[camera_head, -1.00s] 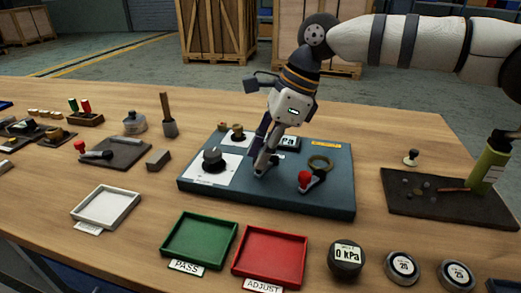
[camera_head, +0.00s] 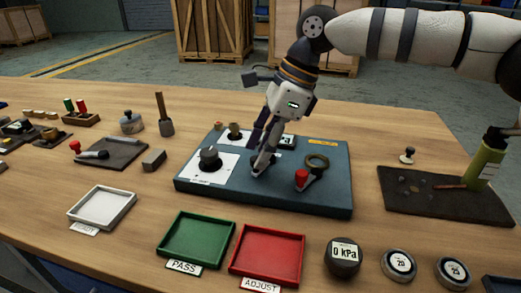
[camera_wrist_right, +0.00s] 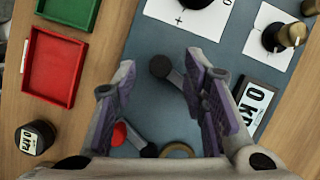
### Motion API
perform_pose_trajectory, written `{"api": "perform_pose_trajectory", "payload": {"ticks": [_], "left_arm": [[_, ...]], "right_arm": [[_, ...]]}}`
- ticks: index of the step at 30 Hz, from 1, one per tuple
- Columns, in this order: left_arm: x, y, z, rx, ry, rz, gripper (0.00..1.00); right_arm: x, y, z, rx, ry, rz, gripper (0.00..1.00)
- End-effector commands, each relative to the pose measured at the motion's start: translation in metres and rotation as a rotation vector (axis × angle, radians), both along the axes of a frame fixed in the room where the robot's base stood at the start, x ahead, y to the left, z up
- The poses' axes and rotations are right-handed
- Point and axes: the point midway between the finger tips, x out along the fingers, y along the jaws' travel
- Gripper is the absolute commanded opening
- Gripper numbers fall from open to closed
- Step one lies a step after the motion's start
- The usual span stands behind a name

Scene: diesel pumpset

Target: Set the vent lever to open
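A lever with a dark round knob (camera_wrist_right: 160,66) stands on the blue-grey panel (camera_wrist_right: 160,118), between my right fingers in the right wrist view. No label on it is readable, but it appears to be the vent lever. My right gripper (camera_wrist_right: 159,72) is open around it, with a gap visible on both sides of the knob. In the head view my right gripper (camera_head: 262,160) points down over the middle of the panel (camera_head: 330,204) and hides most of that lever. A second lever with a red knob (camera_head: 302,176) stands to the right. My left gripper is not in view.
A brass ring (camera_head: 317,162), a black knob (camera_head: 209,157) and a pressure display (camera_head: 288,141) are on the panel near the gripper. Green (camera_head: 164,252) and red (camera_head: 235,272) trays lie in front. A round gauge (camera_head: 344,257) stands front right.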

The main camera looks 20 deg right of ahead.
Motion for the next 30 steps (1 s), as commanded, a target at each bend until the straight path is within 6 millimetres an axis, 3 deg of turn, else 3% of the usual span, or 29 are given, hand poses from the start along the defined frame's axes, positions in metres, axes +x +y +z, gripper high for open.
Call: {"api": "perform_pose_trajectory", "payload": {"ticks": [6,12,17,30], "left_arm": [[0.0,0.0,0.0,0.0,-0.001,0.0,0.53],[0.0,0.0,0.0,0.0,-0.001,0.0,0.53],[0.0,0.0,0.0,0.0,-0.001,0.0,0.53],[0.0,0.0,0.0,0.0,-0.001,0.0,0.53]], "right_arm": [[-0.004,-0.021,0.055,0.002,-0.007,-0.003,0.4],[-0.009,-0.037,0.093,0.002,-0.003,-0.001,0.4],[-0.011,-0.041,0.103,0.002,-0.002,0.001,0.4],[-0.011,-0.041,0.103,0.001,-0.002,0.001,0.4]]}}
